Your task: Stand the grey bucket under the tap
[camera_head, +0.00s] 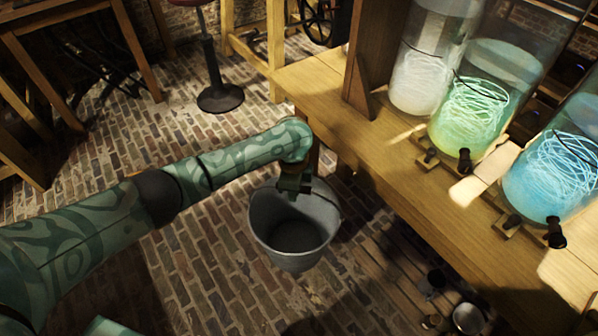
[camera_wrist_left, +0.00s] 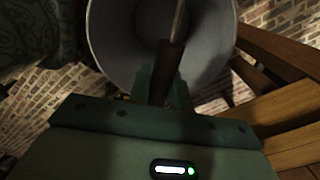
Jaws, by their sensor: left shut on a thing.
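The grey bucket (camera_head: 290,262) is upright and empty inside, in front of the wooden bench's left end. My left gripper (camera_head: 296,187) is above its mouth. In the left wrist view, the gripper (camera_wrist_left: 163,88) is shut on the dark grip of the bucket's handle (camera_wrist_left: 172,58), and the bucket (camera_wrist_left: 112,30) lies beyond it. I cannot tell whether its base touches the floor. Black taps stick out low in front of the glass jars: one at the green jar (camera_head: 464,160), one at the blue jar (camera_head: 556,234). The bucket is left of these taps, apart from them. My right gripper is not in view.
The wooden bench (camera_head: 345,125) carries the glowing jars, with a slatted low shelf (camera_head: 395,278) under its front. Small cups (camera_head: 467,319) stand by the slats. A stool (camera_head: 220,97) stands farther back. Brick floor (camera_head: 205,265) is open left of the bucket.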

